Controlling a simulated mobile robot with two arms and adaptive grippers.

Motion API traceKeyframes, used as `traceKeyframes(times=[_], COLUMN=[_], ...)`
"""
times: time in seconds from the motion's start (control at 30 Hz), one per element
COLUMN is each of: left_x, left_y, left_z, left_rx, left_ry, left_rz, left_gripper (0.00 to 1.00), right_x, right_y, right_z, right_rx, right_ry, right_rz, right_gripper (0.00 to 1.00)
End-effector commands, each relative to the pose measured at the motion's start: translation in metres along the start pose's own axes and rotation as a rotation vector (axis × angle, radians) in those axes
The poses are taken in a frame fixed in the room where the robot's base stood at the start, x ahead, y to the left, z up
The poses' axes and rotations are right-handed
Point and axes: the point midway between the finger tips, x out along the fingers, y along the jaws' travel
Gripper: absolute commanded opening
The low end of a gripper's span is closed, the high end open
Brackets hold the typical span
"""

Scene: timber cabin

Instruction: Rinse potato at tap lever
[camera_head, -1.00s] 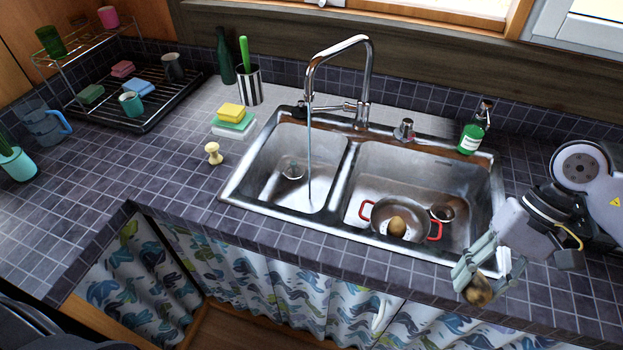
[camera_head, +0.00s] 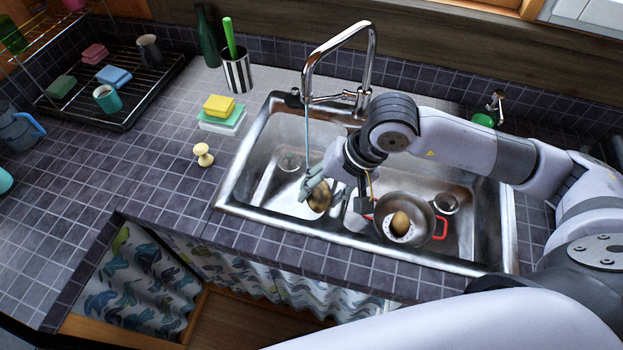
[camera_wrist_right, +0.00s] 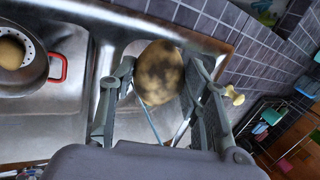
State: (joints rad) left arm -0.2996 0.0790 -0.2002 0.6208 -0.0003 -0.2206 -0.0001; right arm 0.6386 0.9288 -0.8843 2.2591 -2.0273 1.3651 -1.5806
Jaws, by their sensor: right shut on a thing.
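My right gripper (camera_head: 312,192) is shut on a brown potato (camera_head: 320,197) with dark dirty patches, held over the left sink basin (camera_head: 272,190). The potato also shows between the fingers in the right wrist view (camera_wrist_right: 159,72). The chrome tap (camera_head: 369,62) arches over the left basin, and a thin water stream (camera_head: 307,140) falls from it just beside the gripper's fingers. I cannot tell whether the water touches the potato. The tap lever (camera_head: 325,98) sticks out left from the tap's base. My left gripper is not in view.
A colander with red handles (camera_head: 380,208) holds another potato (camera_head: 400,222) in the right basin. Sponges (camera_head: 219,105), a striped cup (camera_head: 237,74) and a pale knob-shaped item (camera_head: 203,154) stand left of the sink. A green bottle (camera_head: 484,119) is partly hidden behind my right arm.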

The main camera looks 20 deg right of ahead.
Motion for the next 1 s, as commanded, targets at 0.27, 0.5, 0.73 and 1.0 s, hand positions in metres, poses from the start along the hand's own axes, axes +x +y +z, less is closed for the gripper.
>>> traceKeyframes(times=[0.27, 0.5, 0.73, 1.0], left_x=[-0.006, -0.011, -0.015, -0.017], left_y=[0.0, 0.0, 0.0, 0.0], left_z=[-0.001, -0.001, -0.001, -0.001], left_rx=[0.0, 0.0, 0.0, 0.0], left_ry=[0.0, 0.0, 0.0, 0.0], left_rz=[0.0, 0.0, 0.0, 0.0], left_gripper=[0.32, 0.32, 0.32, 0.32], right_x=[-0.003, 0.003, 0.009, 0.016], right_y=[-0.014, -0.017, -0.021, -0.025], right_z=[-0.002, -0.022, -0.044, -0.07], right_rx=[0.032, 0.033, 0.033, 0.031], right_ry=[0.084, 0.083, 0.083, 0.082], right_rz=[-0.018, -0.016, -0.017, -0.017], right_gripper=[0.13, 0.13, 0.13, 0.13])
